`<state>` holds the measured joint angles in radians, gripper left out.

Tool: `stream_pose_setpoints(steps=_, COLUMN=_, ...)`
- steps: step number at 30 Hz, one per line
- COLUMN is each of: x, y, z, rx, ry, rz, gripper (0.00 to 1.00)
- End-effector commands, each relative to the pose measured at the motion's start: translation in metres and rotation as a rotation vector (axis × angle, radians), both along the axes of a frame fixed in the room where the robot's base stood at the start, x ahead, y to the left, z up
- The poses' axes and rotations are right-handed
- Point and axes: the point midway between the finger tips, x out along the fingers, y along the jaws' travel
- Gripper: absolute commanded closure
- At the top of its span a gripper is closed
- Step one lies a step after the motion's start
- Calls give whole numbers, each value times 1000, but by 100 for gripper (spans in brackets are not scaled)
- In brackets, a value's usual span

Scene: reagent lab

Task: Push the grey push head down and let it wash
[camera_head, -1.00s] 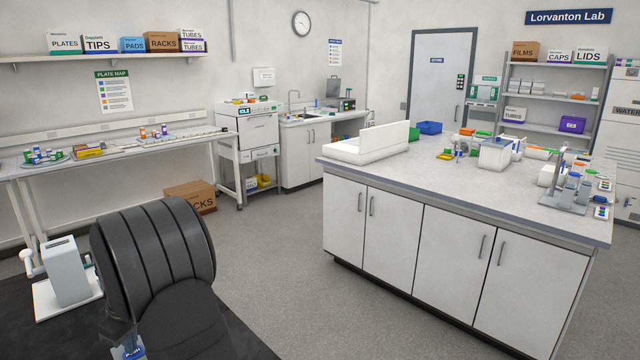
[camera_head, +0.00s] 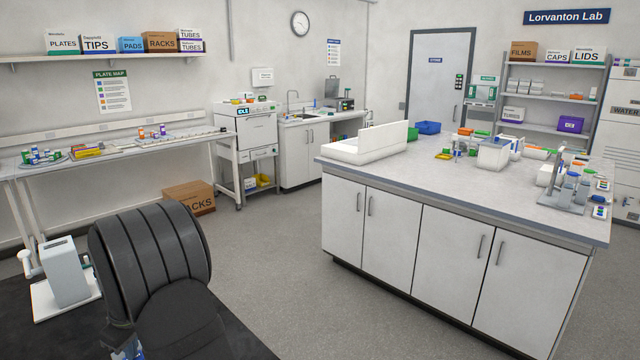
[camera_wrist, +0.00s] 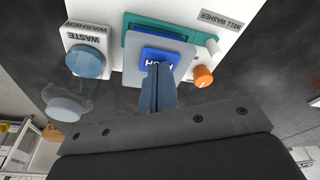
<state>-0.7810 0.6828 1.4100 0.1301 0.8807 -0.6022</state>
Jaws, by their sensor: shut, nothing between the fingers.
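In the wrist view, the well washer is a white unit with a teal tray (camera_wrist: 201,38). Over the tray lies the grey push head (camera_wrist: 132,66), with a blue label reading PUSH (camera_wrist: 168,57). My gripper (camera_wrist: 158,66) is shut and empty, its blue-grey fingers over the label and hiding part of it. I cannot tell whether the fingertips touch the push head. In the head view my dark arm hides the washer and nearly all of the gripper.
An orange knob (camera_wrist: 203,76) is right of the push head. In the head view, a grey block with a white handle (camera_head: 66,271) stands left of my arm.

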Motion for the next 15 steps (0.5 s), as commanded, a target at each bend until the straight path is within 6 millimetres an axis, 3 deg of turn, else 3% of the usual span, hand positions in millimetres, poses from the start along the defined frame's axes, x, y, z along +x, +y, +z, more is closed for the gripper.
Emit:
stream_pose_setpoints(steps=8, x=0, y=0, z=2, rx=1, ry=0, rz=0, gripper=100)
stream_pose_setpoints(steps=15, x=0, y=0, z=19, rx=2, ry=-1, rz=0, gripper=100)
